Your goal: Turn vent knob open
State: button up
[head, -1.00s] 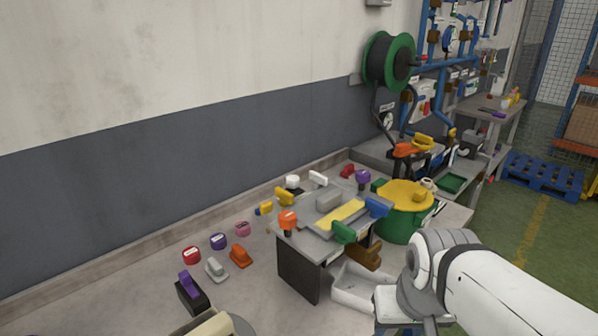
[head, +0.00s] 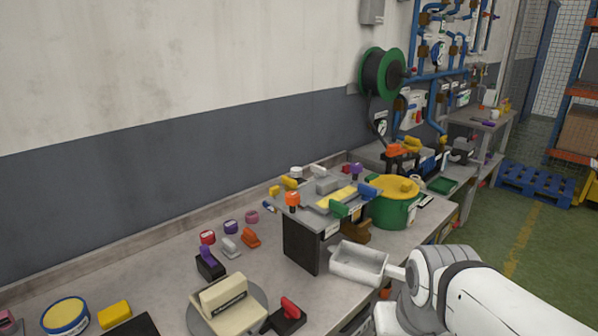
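Several coloured knobs or handles are in view, but their labels are too small to read, so I cannot tell which is the vent knob. On and around a raised grey stand (head: 303,245) are an orange knob (head: 292,199), a green one (head: 339,209), a blue one (head: 368,190) and a purple one (head: 355,171). A red handle (head: 289,307) on a dark block and a purple handle (head: 207,256) on a black block sit nearer on the bench. My white arm enters at the lower right. My gripper's fingers do not show.
A white open scoop-like tray (head: 360,260) lies close to my arm. A green pot with a yellow lid (head: 392,212) stands behind it. A cream block (head: 228,300) sits on a round grey plate. Bare bench (head: 150,268) lies at left. A blue pallet (head: 540,184) is on the floor.

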aim_at(297, 173)
jog(key=u, duration=5)
jog(key=i, duration=0.1)
jog(key=z, duration=1.75)
jog(key=k, duration=1.15)
jog(key=z, duration=1.85)
jog(key=i, duration=1)
jog(key=u, duration=0.05)
